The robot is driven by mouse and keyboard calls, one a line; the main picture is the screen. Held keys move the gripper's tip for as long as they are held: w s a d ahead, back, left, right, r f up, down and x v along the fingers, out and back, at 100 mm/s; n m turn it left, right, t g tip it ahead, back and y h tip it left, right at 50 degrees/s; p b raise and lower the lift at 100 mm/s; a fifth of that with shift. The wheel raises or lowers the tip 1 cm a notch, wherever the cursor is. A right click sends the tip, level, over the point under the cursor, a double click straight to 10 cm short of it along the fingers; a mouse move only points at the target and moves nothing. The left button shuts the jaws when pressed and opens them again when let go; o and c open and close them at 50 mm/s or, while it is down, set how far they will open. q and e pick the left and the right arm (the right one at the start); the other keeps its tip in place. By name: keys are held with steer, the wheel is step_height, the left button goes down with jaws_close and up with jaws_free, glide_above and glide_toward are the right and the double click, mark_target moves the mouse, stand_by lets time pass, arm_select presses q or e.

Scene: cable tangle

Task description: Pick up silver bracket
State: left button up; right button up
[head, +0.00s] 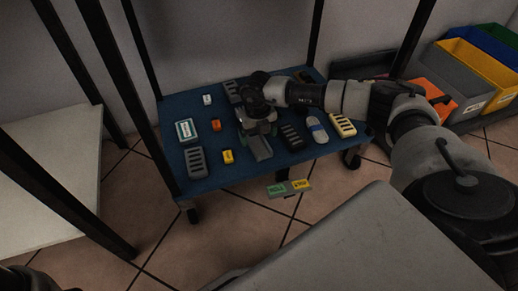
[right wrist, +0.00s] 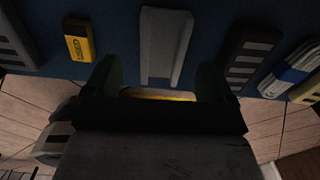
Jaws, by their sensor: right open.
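The silver bracket (head: 259,148), a flat grey channel-like piece, lies on the blue cart top (head: 222,176) near the middle of its front half. It also shows in the right wrist view (right wrist: 163,45) at top centre. My right gripper (head: 258,130) is above the cart at the bracket's far end, partly hiding it in the head view. In the right wrist view my right gripper (right wrist: 160,80) is open, with its dark green fingers apart on either side of the bracket's near end. Nothing is between them that I can see gripped. My left gripper is not in view.
A yellow block (head: 228,157) and a grey slotted part (head: 196,162) lie left of the bracket. A dark slotted block (head: 292,137), a blue-banded grey part (head: 317,130) and a cream slotted block (head: 342,125) lie right. Black posts (head: 148,110) stand at the cart's left.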

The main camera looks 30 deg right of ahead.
mark_target(259, 147)
step_height(259, 147, down, 4)
steer(key=b, duration=0.2)
steer(key=shift+s+d+b, duration=0.1)
steer(key=shift+s+b, duration=0.05)
steer(key=shift+b, duration=0.2)
steer(key=shift+r, duration=0.1)
steer(key=c, duration=1.1)
steer(key=shift+o, duration=0.2)
steer(key=shift+r, duration=0.1)
